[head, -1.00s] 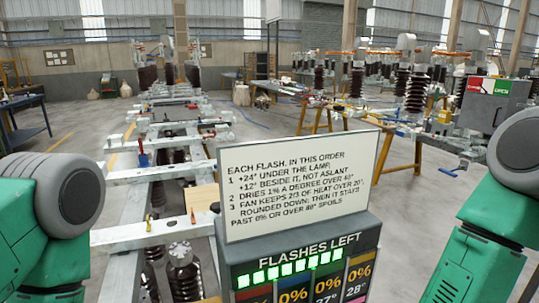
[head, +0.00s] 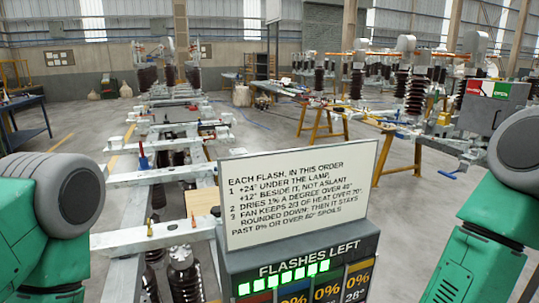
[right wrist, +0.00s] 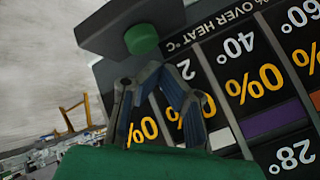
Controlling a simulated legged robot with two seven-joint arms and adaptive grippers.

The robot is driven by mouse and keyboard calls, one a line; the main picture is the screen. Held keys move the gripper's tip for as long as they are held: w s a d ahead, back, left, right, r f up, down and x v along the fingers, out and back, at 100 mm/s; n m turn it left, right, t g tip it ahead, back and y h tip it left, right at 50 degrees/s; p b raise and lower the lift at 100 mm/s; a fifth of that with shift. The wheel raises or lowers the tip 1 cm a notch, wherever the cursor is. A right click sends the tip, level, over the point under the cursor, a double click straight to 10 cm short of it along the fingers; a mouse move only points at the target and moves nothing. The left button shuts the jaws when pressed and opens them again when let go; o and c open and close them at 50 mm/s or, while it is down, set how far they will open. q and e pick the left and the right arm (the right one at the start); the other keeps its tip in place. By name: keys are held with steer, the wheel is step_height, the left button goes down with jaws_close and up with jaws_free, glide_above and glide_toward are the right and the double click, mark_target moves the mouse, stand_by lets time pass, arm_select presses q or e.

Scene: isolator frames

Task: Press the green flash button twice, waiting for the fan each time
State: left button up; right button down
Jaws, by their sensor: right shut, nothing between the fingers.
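The green button (right wrist: 141,40) is round and sits on a dark grey block in the right wrist view. My right gripper (right wrist: 157,72) is shut and empty, its tips just below the button in that view; I cannot tell whether they touch it. The dark flash panel (head: 290,256) stands in front of me in the head view, with a lit row of several green squares (head: 284,279) under "FLASHES LEFT". Its columns show 0% readings, and 28°, 40° and 60° show in the right wrist view. My left gripper is out of view. No fan is visible.
A white rule sign (head: 298,195) stands on top of the panel. Behind it are steel beams with brown insulators (head: 415,90), yellow trestles and a blue bench (head: 25,120) at the left. A grey cabinet (head: 495,105) with red and green labels stands at the right.

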step_height(320, 180, up, 6)
steer(key=p, duration=0.5)
stand_by(0.7)
